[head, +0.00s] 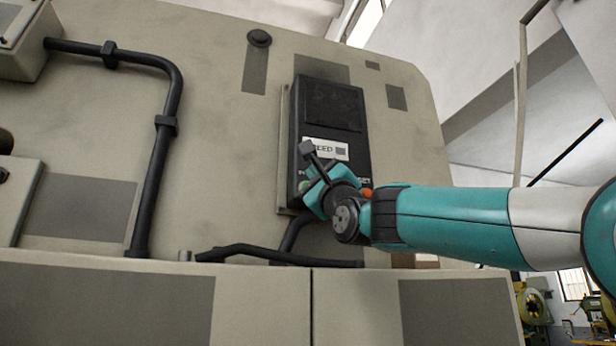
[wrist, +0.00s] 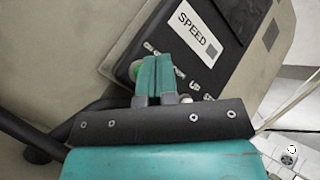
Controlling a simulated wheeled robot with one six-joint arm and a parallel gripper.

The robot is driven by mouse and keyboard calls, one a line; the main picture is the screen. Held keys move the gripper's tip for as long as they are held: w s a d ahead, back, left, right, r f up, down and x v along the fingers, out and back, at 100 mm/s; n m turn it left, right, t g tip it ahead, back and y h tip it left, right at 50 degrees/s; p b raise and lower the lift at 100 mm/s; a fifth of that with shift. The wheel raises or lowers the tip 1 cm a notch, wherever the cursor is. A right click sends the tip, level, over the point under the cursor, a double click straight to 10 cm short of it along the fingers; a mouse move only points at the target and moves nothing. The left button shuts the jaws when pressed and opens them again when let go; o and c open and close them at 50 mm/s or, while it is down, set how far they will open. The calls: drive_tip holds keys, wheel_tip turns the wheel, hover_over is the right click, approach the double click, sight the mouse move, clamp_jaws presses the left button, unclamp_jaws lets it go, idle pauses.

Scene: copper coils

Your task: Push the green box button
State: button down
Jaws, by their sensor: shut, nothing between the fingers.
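The dark control box (head: 333,108) is mounted on the beige machine panel, with a white label reading SPEED and a dark screen above it. It also shows in the wrist view (wrist: 262,62). The green button (wrist: 135,69) sits at the box's lower left, partly hidden by my fingers; in the head view a bit of green (head: 304,186) shows beside my gripper. My gripper (head: 314,176) is in front of the lower part of the box. In the wrist view its teal fingers (wrist: 158,60) are together and empty, just right of the green button. I cannot tell whether they touch the box.
An orange-red button (head: 367,193) is at the box's lower right, close to my arm. Black cables (head: 270,255) run below the box and a black pipe (head: 160,150) runs down the panel at left. A ledge (head: 260,305) crosses the front.

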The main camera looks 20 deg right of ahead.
drive_tip(key=shift+w+p, duration=0.3)
drive_tip(key=shift+w, duration=1.15)
idle(1.0)
drive_tip(key=shift+w, duration=0.4)
drive_tip(key=shift+w, duration=0.45)
idle(0.5)
drive_tip(key=shift+s, duration=0.15)
drive_tip(key=shift+s+b, duration=0.65)
drive_tip(key=shift+s, duration=0.05)
